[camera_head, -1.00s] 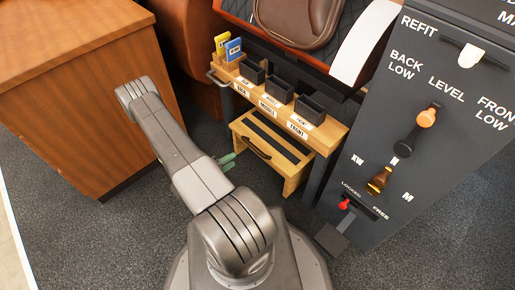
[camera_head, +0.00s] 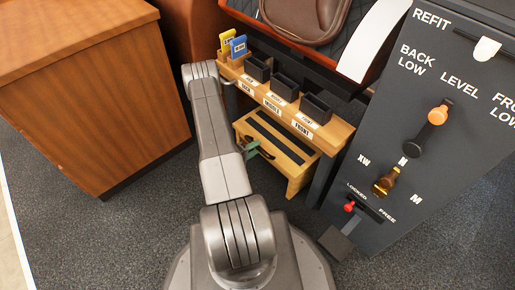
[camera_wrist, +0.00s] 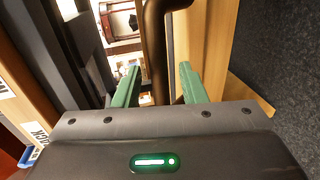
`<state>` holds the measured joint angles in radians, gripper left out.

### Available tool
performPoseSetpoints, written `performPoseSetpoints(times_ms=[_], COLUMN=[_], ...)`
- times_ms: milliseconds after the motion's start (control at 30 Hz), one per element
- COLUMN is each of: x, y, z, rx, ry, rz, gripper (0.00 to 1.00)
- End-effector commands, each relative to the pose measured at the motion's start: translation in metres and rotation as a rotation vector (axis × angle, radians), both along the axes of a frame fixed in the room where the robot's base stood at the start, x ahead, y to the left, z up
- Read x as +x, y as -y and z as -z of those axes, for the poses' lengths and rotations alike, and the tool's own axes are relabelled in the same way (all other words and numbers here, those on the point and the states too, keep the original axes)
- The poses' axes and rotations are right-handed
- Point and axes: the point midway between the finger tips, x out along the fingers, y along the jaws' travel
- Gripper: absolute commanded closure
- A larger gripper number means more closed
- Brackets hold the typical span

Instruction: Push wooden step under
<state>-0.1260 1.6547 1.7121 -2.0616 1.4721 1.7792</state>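The wooden step (camera_head: 296,173) stands on the carpet below the labelled wooden shelf, with dark strips on its top. In the head view my gripper (camera_head: 257,150) is at the step's left front, by its dark handle, and my forearm hides part of that side. In the wrist view the two green fingers of my gripper (camera_wrist: 160,88) are spread apart. A dark curved bar (camera_wrist: 154,45), which looks like the step's handle, lies between and beyond them. Whether a finger touches it I cannot tell.
The wooden shelf (camera_head: 338,131) carries black bins and yellow and blue cards above the step. A dark control panel (camera_head: 440,140) with levers stands on the right. A wooden cabinet (camera_head: 90,110) is on the left. Carpet (camera_head: 140,235) is clear in front.

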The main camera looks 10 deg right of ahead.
Motion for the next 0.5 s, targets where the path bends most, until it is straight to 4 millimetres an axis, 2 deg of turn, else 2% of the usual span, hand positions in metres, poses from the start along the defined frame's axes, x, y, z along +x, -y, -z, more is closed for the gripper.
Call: performPoseSetpoints(times_ms=[200,500], x=[0.01,0.012], y=[0.015,0.018], z=[0.004,0.004], rx=[0.001,0.0], ry=[0.001,0.0], rz=[0.0,0.0], gripper=[0.62,0.62])
